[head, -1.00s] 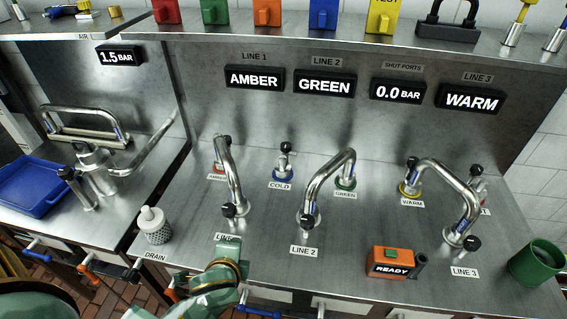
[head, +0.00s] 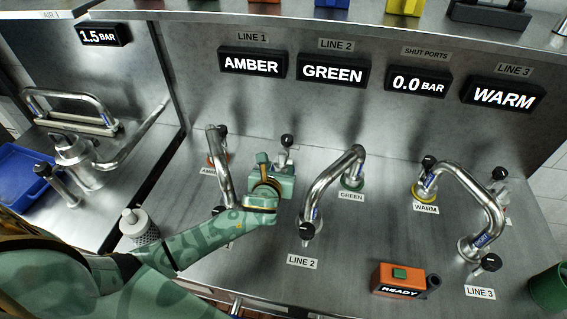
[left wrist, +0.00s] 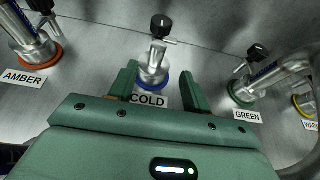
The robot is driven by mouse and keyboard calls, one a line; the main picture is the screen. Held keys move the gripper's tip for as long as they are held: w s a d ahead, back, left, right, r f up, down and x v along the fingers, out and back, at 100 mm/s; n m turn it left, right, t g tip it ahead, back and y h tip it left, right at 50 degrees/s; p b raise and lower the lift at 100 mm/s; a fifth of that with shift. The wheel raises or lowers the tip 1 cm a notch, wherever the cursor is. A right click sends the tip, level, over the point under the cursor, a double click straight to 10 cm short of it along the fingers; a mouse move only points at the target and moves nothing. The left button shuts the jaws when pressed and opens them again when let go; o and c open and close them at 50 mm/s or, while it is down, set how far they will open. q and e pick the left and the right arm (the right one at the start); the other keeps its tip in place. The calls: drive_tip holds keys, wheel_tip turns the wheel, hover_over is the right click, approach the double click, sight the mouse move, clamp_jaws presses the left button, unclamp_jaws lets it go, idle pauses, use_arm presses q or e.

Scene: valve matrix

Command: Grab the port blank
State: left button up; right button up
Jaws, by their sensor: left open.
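A short silver fitting with a black knob, which looks like the port blank (left wrist: 153,68), stands upright on the blue-ringed COLD port in the left wrist view. It also shows in the head view (head: 286,152), its base hidden by my gripper. My left gripper (head: 274,170) is open, low over the panel at this port. In the left wrist view its two green fingers (left wrist: 158,84) stand to either side of the fitting's lower part, with a gap visible on the right. I cannot tell if the left finger touches it. My right gripper is not in view.
Curved silver pipes rise close on both sides: the AMBER pipe (head: 222,170) at left and the LINE 2 pipe (head: 325,185) at right. A third pipe (head: 475,190), an orange READY box (head: 400,280) and a green cup (head: 550,288) stand at right.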

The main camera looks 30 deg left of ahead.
sight(282, 160)
use_arm(q)
drive_tip(key=x, duration=0.3)
drive_tip(key=shift+f+b, duration=0.2)
drive_tip(key=shift+b, duration=0.15)
drive_tip(key=shift+w, duration=0.25)
drive_tip(key=b+x, duration=0.1)
drive_tip(key=x, duration=0.1)
drive_tip(key=b+x, duration=0.1)
drive_tip(key=x, duration=0.1)
drive_tip(key=shift+w+a+f, duration=0.1)
drive_tip(key=shift+a+f, duration=0.2)
drive_tip(key=shift+f, duration=0.1)
drive_tip(key=shift+w, duration=0.25)
drive_tip(key=shift+r, duration=0.1)
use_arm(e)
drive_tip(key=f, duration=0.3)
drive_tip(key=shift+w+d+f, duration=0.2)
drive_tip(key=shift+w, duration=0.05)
use_arm(q)
drive_tip(key=shift+s, duration=0.1)
clamp_jaws()
